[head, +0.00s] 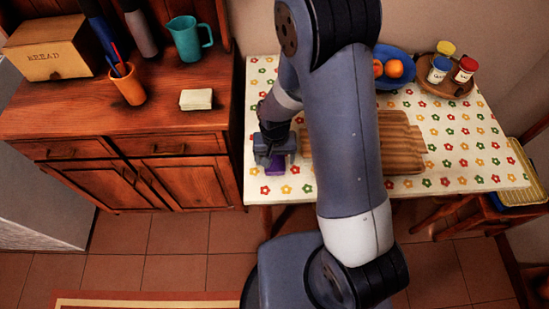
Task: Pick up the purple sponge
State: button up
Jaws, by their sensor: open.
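The purple sponge (275,167) lies on the flowered tablecloth near the left front corner of the table (470,150). My gripper (275,160) is open and sits right over the sponge, hiding part of it. I cannot tell whether the fingers touch the sponge or are on both sides of it.
A striped wooden board (402,145) lies to the right, partly behind my arm. A blue bowl of oranges (391,82) and a tray with jars (445,90) stand farther back. A wooden cabinet (60,115) with a teal jug (187,40) is on the left.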

jog(key=shift+c, duration=0.2)
jog(key=c, duration=1)
jog(key=shift+r, duration=0.1)
notch_tip(320, 180, up, 10)
dwell(0.3)
jog(key=o, duration=0.4)
jog(key=c, duration=0.4)
jog(key=shift+o, duration=0.2)
